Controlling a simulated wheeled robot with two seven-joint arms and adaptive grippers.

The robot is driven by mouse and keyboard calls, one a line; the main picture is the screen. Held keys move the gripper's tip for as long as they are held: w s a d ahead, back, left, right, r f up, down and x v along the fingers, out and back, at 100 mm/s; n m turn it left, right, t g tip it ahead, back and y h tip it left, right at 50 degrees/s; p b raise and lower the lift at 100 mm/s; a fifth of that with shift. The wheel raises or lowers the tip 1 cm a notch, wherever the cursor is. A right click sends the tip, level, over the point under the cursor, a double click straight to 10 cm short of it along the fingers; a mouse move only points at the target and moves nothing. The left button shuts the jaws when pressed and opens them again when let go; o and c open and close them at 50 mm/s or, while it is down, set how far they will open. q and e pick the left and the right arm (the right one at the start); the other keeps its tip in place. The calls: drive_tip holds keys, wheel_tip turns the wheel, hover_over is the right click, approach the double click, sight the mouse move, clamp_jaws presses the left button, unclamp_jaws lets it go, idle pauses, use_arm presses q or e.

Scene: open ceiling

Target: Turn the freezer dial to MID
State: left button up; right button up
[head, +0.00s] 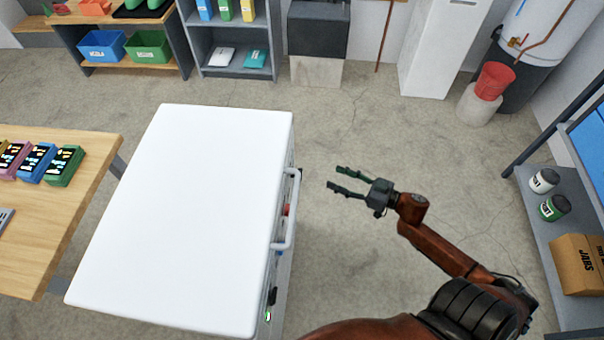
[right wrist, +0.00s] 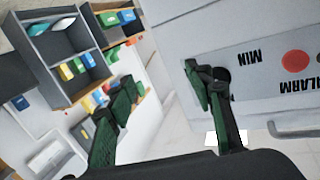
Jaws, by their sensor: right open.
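The white chest freezer (head: 190,215) stands in the middle of the head view, its lid shut and its front facing right. In the right wrist view its control panel (right wrist: 262,70) appears upside down, with a MIN mark, an ALARM label and a red round button (right wrist: 295,61). A dark round part (right wrist: 223,74), probably the dial, shows beside MIN, partly hidden behind a finger; its setting cannot be read. My right gripper (head: 334,178) is open and empty, to the right of the freezer front and apart from it in the head view. My left gripper is not in view.
A long handle (head: 296,205) sticks out from the freezer front. A wooden table (head: 60,225) with coloured boxes is at left. A shelf (head: 560,235) with jars and a carton is at right. Bare floor (head: 350,115) lies between freezer and shelf.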

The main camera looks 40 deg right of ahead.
drive_tip(key=a+r+n+g+y, duration=0.2)
drive_tip(key=a+r+n+y, duration=0.15)
drive_tip(key=r+y, duration=0.2)
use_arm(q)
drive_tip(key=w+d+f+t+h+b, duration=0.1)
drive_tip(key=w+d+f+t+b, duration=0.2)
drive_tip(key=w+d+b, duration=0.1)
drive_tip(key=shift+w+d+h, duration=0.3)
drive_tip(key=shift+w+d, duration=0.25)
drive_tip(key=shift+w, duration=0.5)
use_arm(e)
drive_tip(key=w+a+r, duration=0.1)
drive_tip(key=w+a, duration=0.4)
drive_tip(key=a, duration=0.1)
drive_tip(key=shift+w+a+r+y, duration=0.2)
drive_tip(key=shift+y, duration=0.15)
drive_tip(key=shift+c, duration=0.4)
drive_tip(key=c, duration=1)
drive_tip(key=shift+c, duration=0.2)
